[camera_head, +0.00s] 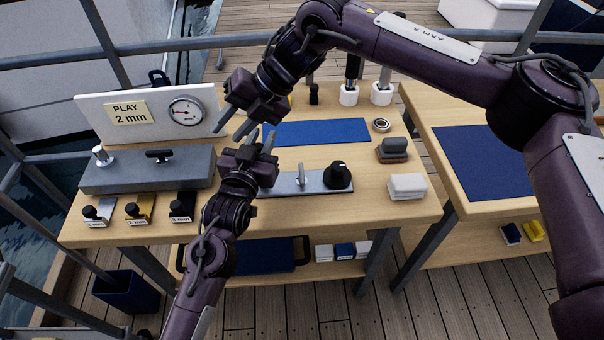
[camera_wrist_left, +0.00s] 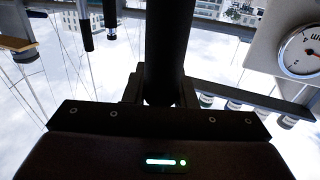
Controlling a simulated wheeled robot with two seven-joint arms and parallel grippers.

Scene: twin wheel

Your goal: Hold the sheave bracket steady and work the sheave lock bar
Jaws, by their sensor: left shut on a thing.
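My left gripper (camera_head: 262,140) comes up from the lower left, its fingers pointing up the picture in front of the bench's middle. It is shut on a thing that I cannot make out. In the left wrist view a dark bar (camera_wrist_left: 168,45) runs up from the gripper's middle. My right gripper (camera_head: 233,128) hangs from the upper right, fingers apart and seemingly empty, close beside the left one in the picture. A grey block (camera_head: 135,177) with a black handle (camera_head: 158,155) lies at left. A grey plate (camera_head: 313,183) carries a metal upright and a black knob (camera_head: 337,175). I cannot tell which is the sheave bracket.
A panel reading "PLAY 2 mm" (camera_head: 128,112) carries a dial gauge (camera_head: 186,113); the dial also shows in the left wrist view (camera_wrist_left: 300,50). Several black-knobbed gauge pieces (camera_head: 138,208) line the bench's front left. A blue mat (camera_head: 330,131) lies behind; a white block (camera_head: 407,186) is at right.

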